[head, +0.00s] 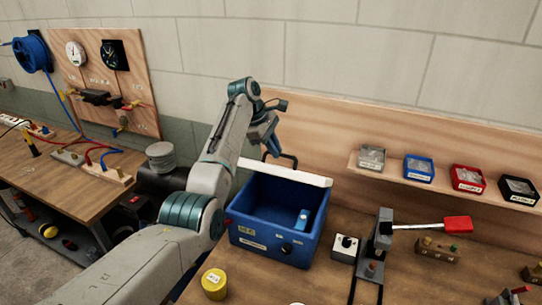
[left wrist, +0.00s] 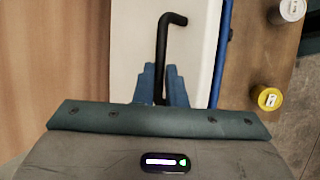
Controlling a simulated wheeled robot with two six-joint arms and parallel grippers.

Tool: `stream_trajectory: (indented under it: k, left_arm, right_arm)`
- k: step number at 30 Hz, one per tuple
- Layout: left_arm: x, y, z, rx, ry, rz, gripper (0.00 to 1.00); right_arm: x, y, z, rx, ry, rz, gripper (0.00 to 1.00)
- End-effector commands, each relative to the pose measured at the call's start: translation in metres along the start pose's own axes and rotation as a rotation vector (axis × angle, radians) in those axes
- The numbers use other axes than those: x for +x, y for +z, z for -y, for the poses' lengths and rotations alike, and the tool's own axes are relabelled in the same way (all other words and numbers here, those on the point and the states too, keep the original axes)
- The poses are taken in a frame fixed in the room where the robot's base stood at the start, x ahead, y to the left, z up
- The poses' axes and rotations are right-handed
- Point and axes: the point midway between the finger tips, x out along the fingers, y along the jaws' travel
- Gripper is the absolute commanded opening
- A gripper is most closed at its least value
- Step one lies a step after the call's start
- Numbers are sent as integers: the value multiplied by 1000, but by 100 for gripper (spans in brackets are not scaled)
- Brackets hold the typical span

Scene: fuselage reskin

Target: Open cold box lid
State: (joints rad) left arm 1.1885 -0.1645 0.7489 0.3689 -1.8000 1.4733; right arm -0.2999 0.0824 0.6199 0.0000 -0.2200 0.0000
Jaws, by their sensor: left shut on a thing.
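The blue cold box (head: 262,240) stands on the bench in the middle of the head view. Its white lid (head: 285,172) is raised at the back edge, and the box's inside shows with a small light-blue item (head: 303,217) in it. My left gripper (head: 270,148) is at the lid's black handle (head: 287,157). In the left wrist view the fingers (left wrist: 161,85) are shut on the black bent handle (left wrist: 163,42), with the white lid (left wrist: 190,45) behind it. My right gripper is in neither view.
A yellow round container (head: 214,283) stands at the box's front left. A grey switch block (head: 344,246) and a red-handled lever tool (head: 440,224) are to the right. A shelf with several small bins (head: 419,168) runs along the back right.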

Motion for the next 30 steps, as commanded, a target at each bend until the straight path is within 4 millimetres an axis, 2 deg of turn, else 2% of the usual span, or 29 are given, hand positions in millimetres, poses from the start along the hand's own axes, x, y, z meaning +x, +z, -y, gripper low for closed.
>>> stream_trajectory:
  k: [15,16,19,30]
  left_arm:
    - [5,-1,-2,-4,-5,0,0]
    - [5,-1,-2,-4,-5,0,14]
    - [4,-1,-2,-3,-4,1,32]
    - [-4,-2,-4,-2,-2,-1,32]
  right_arm:
    - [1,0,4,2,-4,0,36]
    - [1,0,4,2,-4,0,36]
    - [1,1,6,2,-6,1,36]
    - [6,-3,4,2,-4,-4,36]
